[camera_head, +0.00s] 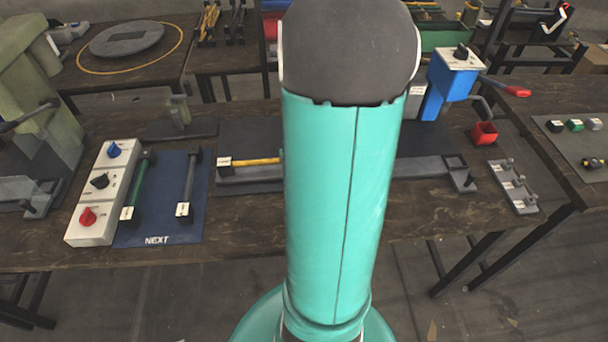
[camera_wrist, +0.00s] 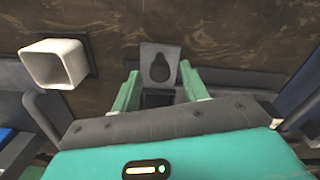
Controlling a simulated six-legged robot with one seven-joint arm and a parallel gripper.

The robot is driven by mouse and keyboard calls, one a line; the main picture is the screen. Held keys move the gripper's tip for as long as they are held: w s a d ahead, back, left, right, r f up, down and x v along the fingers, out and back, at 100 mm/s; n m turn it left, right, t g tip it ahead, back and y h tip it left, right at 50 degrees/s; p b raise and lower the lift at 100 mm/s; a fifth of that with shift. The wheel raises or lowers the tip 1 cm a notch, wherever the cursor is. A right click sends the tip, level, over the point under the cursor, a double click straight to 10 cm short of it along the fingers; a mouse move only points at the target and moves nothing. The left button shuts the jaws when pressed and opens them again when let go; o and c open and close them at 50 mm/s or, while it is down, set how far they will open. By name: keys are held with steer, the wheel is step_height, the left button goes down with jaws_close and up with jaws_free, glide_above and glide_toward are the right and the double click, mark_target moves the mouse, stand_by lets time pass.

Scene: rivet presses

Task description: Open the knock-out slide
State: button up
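I cannot tell for sure which part is the knock-out slide. In the head view, a long dark grey rail (camera_head: 425,168) lies on the bench. A yellow rod and a small white label sit at its left end, and a square frame (camera_head: 457,163) with a small peg is at its right end. My arm hides its middle. In the wrist view, my gripper (camera_wrist: 160,77) has its two green fingers apart. A grey plate (camera_wrist: 149,65) with a dark keyhole-shaped opening shows between and beyond the fingertips. A dark block lies between the fingers; contact is unclear. My gripper is hidden in the head view.
A white open square tube (camera_wrist: 48,66) stands left of my fingers. In the head view, a white switch box (camera_head: 88,212) and a blue mat (camera_head: 168,205) lie left. A blue press part (camera_head: 450,80), red cup (camera_head: 484,133) and grey peg plate (camera_head: 513,187) are right.

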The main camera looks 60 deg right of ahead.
step_height(320, 180, up, 14)
stand_by(0.6)
steer(key=shift+f, duration=0.1)
steer(key=w+a+r+n+t+h, duration=0.1)
steer(key=w+a+r, duration=0.2)
steer(key=a, duration=0.4)
steer(key=w+a+r+n+t, duration=0.1)
steer(key=w+a+r+n, duration=0.1)
steer(key=a, duration=0.5)
steer(key=s+a+r+n+t, duration=0.1)
steer(key=a, duration=0.7)
steer(key=s+a+r+n+t+y, duration=0.1)
steer(key=s+a+r+n+t, duration=0.1)
steer(key=a, duration=0.6)
steer(key=shift+r+t, duration=0.15)
steer(key=shift+t, duration=0.15)
